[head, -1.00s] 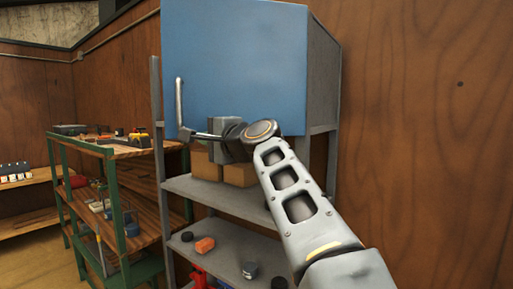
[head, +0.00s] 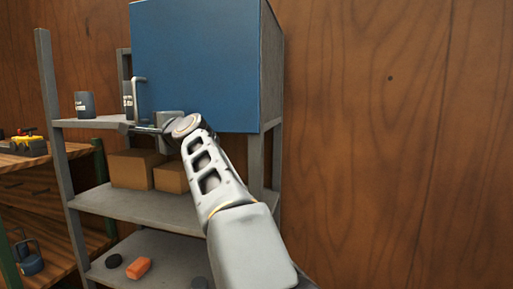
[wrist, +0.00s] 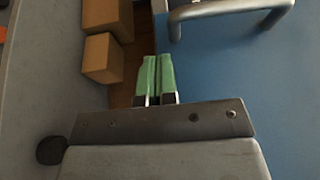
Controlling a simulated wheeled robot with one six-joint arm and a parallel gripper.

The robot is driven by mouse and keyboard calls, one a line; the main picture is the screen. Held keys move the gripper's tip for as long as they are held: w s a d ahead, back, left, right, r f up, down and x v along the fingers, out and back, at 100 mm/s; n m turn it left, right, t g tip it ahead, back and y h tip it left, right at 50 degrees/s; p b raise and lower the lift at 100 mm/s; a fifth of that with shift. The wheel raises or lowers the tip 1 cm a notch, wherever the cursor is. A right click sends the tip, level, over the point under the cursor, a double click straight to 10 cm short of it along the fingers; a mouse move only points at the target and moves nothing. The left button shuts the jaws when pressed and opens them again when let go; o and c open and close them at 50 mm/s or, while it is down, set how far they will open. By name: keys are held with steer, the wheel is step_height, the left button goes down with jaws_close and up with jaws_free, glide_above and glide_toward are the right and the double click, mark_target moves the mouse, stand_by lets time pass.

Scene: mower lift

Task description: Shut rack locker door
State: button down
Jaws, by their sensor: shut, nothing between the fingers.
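The blue locker door (head: 200,60) fills the upper middle of the head view, on the grey rack (head: 46,110). It looks partly open: shelf items show past its left edge, but the exact angle is hard to tell. Its grey bar handle (head: 137,96) is upright near that edge. My gripper (head: 136,128) is shut and empty, low beside the handle's lower end. In the wrist view the green fingertips (wrist: 156,60) are together at the door's edge, short of the handle (wrist: 228,11). The blue door face (wrist: 240,75) lies to their right. Whether they touch it is unclear.
Two cardboard boxes (head: 135,168) stand on the shelf below the door. A dark cup (head: 84,104) sits on the upper shelf at left. An orange block (head: 138,267) lies on the lower shelf. A wooden wall (head: 390,150) is at right.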

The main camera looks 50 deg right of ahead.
steer(key=shift+w+d+r+m+h+p, duration=0.1)
steer(key=shift+w+d+m+h+p, duration=0.3)
steer(key=shift+w+d+h, duration=0.15)
steer(key=shift+h, duration=0.25)
steer(key=shift+s+a, duration=0.1)
steer(key=s+a+p, duration=0.1)
steer(key=s+a, duration=0.5)
steer(key=a, duration=0.6)
steer(key=shift+s+a+p, duration=0.25)
steer(key=shift+s+p, duration=0.05)
steer(key=shift+s, duration=0.05)
